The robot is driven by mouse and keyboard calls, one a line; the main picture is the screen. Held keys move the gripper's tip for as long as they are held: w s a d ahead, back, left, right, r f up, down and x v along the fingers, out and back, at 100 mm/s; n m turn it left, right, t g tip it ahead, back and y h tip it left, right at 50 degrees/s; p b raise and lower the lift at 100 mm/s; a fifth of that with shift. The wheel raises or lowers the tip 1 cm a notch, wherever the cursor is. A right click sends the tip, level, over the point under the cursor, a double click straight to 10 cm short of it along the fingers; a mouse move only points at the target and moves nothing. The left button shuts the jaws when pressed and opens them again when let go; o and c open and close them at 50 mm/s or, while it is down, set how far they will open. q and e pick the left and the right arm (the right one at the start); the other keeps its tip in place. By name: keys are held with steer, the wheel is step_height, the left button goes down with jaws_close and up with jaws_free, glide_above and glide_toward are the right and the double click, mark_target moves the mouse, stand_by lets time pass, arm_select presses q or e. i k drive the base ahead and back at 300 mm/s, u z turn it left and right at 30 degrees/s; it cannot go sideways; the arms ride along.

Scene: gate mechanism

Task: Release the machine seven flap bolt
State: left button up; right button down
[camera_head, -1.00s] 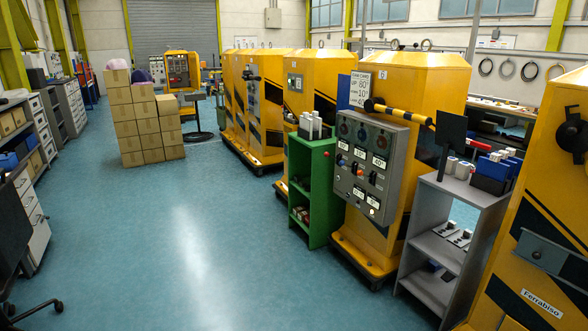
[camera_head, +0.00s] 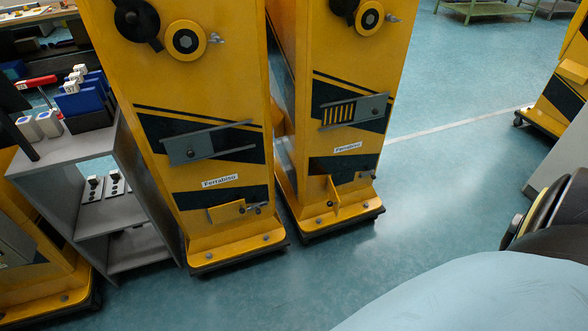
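Two yellow machines with dark stripes stand side by side, a left one (camera_head: 215,90) and a right one (camera_head: 335,60). Each has a "Ferrabiso" label. Low on the left machine is a small yellow flap (camera_head: 226,212) with a bolt (camera_head: 252,208) at its right. Low on the right machine a yellow flap (camera_head: 333,197) sticks outward, with a bolt (camera_head: 366,175) to its right. Grey slide plates (camera_head: 208,143) sit above the flaps. I cannot read a machine number on either one. Neither gripper is in view.
A grey shelf stand (camera_head: 75,165) with blue boxes and white containers stands left of the machines. Blue floor (camera_head: 440,190) is open in front and to the right. Another yellow machine (camera_head: 565,90) stands at the right edge. A pale rounded surface fills the lower right.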

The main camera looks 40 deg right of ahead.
mark_target(258, 211)
steer(key=z, duration=0.35)
steer(key=i, duration=1.2)
steer(key=z, duration=0.25)
